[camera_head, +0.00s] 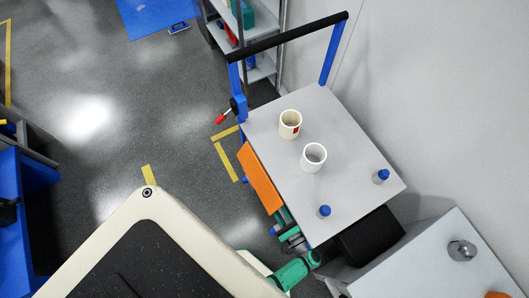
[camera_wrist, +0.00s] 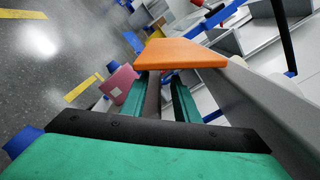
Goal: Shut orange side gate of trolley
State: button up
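The trolley's grey top (camera_head: 338,150) stands right of centre in the head view. Its orange side gate (camera_head: 262,180) is on the left side, seen as a narrow slanted panel. In the wrist view the orange gate (camera_wrist: 180,53) lies just beyond the fingertips, its broad face showing. My gripper (camera_head: 286,222) is beside the trolley's left side, near the gate's lower end. In the wrist view, my gripper's green fingers (camera_wrist: 158,88) are apart, with a dark grey strip visible between them. Whether the fingers touch the gate cannot be told.
A grey cabinet (camera_head: 430,262) is at lower right. Open floor (camera_head: 130,100) lies left of the trolley.

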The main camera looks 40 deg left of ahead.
aim_at(264, 182)
jog(key=x, duration=1)
jog(key=shift+w+a+r, duration=0.15)
jog(key=shift+w+a, duration=0.05)
jog(key=shift+a, duration=0.1)
jog(key=shift+c, duration=0.4)
grip_shut()
